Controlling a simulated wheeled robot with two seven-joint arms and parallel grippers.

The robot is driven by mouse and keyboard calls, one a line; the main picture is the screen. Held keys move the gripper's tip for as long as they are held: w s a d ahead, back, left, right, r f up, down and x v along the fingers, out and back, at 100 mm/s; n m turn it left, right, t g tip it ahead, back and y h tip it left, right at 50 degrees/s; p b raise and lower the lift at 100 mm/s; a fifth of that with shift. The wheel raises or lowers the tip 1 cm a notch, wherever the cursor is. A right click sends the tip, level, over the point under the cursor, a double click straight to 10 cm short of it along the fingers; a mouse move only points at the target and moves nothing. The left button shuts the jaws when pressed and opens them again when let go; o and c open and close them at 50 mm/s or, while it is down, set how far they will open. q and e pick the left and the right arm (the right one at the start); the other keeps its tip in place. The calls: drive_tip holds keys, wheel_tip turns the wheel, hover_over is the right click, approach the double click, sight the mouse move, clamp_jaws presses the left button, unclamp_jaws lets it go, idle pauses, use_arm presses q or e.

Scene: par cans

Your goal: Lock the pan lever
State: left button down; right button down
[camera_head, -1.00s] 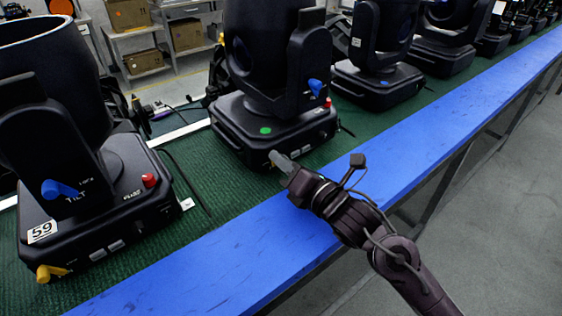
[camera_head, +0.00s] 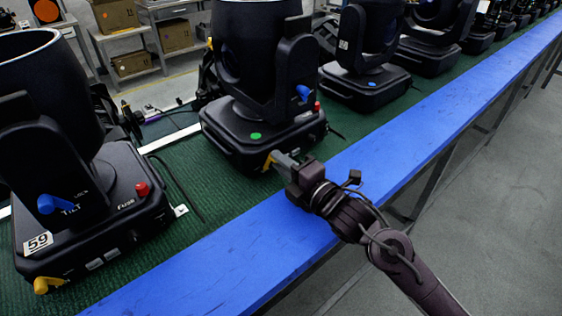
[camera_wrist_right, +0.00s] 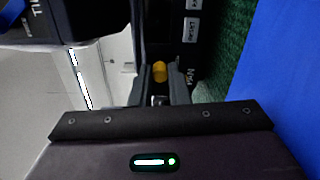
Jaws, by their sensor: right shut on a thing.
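The yellow pan lever (camera_head: 268,161) sticks out low at the front corner of the middle moving-head light (camera_head: 262,145). My right gripper (camera_head: 278,160) reaches in from the lower right and is at this lever. In the right wrist view the lever's yellow end (camera_wrist_right: 159,70) shows between the two fingers (camera_wrist_right: 160,82), which are shut on it. A white label beside the fingers is sideways and hard to read. The light's blue tilt lever (camera_head: 303,93) is higher, on the yoke. My left gripper is not in view.
Another light with a "59" tag (camera_head: 38,242) and its own yellow lever (camera_head: 47,285) stands at the left. More lights line the green mat (camera_head: 190,200) toward the upper right. A blue strip (camera_head: 400,155) runs along the table edge, with grey floor beyond.

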drive_tip(key=shift+f, duration=0.1)
idle(0.4)
drive_tip(key=c, duration=1.4)
unclamp_jaws()
drive_tip(key=shift+d, duration=0.1)
drive_tip(key=b+v, duration=0.1)
drive_tip(key=v, duration=0.5)
drive_tip(key=shift+s+d+f+b, duration=0.1)
drive_tip(key=shift+s+d+b, duration=0.15)
drive_tip(key=shift+b, duration=0.15)
drive_tip(key=shift+s+d, duration=0.3)
drive_tip(key=shift+s, duration=0.2)
